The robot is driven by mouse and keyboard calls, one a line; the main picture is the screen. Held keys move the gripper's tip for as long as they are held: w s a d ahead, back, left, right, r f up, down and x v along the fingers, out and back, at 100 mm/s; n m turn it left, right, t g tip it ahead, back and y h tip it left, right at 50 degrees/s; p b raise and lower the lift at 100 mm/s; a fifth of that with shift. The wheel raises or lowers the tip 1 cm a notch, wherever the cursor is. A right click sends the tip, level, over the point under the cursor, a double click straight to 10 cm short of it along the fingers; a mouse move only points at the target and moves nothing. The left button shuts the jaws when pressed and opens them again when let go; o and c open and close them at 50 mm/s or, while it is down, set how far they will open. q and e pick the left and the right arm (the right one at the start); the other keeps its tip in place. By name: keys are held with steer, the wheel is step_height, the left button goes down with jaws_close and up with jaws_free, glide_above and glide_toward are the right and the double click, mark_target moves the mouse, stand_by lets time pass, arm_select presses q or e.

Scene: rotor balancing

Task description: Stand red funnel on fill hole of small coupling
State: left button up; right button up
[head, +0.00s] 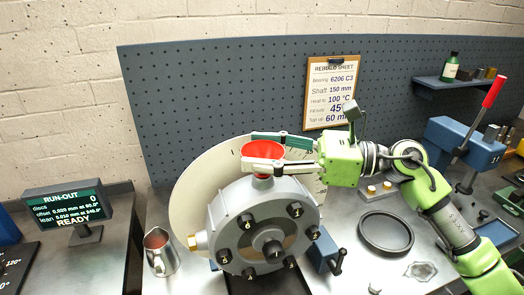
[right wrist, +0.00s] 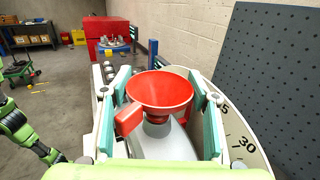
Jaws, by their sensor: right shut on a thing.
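The red funnel (head: 262,151) sits upright, mouth up, at the top of the grey coupling (head: 240,215). My right gripper (head: 256,152) is shut on the funnel, with one finger on either side of it. In the right wrist view the funnel (right wrist: 160,90) is between the two teal-padded fingers, with its red tab towards me. Below its cone is a grey neck on top of the coupling (right wrist: 165,145). The fill hole is hidden, and I cannot tell if the spout is seated in it. My left gripper is not in view.
A large pale graduated disc (head: 205,180) stands behind the coupling. A metal jug (head: 160,252) is at its left and a black ring (head: 385,232) lies at its right. A run-out display (head: 68,212) stands on the left bench. A pegboard (head: 220,95) closes off the back.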

steer(key=o, duration=1)
steer(key=shift+o, duration=0.2)
steer(key=shift+c, duration=0.4)
step_height(320, 180, up, 9)
steer(key=p, duration=0.4)
